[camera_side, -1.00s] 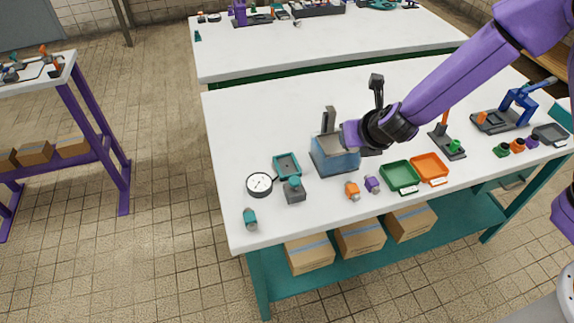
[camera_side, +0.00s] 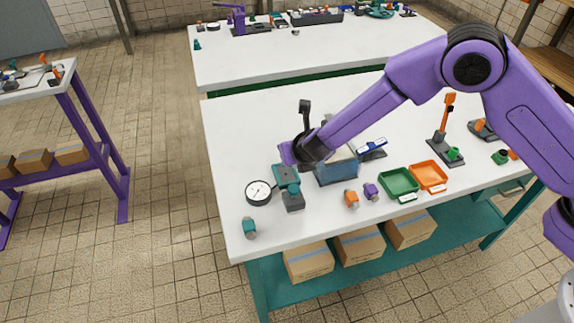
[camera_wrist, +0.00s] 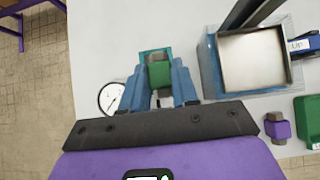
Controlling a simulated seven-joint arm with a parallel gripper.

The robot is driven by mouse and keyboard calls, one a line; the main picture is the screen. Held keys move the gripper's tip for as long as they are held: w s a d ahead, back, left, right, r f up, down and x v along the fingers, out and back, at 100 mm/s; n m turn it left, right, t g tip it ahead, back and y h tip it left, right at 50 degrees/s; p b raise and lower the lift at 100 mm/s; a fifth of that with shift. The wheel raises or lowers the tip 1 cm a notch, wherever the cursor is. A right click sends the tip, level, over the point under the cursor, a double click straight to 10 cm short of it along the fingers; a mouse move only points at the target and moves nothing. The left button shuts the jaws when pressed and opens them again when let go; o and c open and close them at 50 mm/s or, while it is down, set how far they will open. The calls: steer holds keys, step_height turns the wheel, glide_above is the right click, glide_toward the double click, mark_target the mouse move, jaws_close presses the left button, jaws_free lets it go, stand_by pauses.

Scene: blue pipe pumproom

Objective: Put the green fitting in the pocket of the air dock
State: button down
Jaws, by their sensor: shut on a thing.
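The green fitting (camera_wrist: 160,76) is between the blue fingers of my gripper (camera_wrist: 159,88) in the wrist view, and the fingers are shut on it. Just beyond it, in line with the fingers, is the teal-rimmed pocket of the air dock (camera_wrist: 144,55). The fitting covers part of the pocket, and I cannot tell the gap between them. In the side view my gripper (camera_side: 291,158) is over the air dock (camera_side: 280,178). The fitting is not clear there, hidden by the wrist. The dock's grey block (camera_side: 294,201) stands at the front.
A dial gauge (camera_side: 258,192) stands left of the dock, and a blue-grey open box (camera_side: 338,172) stands close on the right. A teal fitting (camera_side: 249,228), an orange one (camera_side: 351,199) and a purple one (camera_side: 371,191) lie in front. Green (camera_side: 399,184) and orange (camera_side: 430,176) trays are further right.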

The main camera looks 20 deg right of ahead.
steer(key=shift+w+a+f, duration=0.3)
steer(key=shift+w+f, duration=0.15)
steer(key=shift+f, duration=0.2)
steer(key=shift+w+a+f, duration=0.25)
steer(key=shift+w+f, duration=0.15)
steer(key=shift+f, duration=0.2)
steer(key=shift+w+f, duration=0.15)
steer(key=shift+f, duration=1.5)
steer(key=shift+f, duration=0.15)
steer(key=c, duration=0.8)
jaws_free()
steer(key=shift+c, duration=0.2)
steer(key=shift+r, duration=0.2)
steer(key=v, duration=1.2)
steer(key=shift+f, duration=0.1)
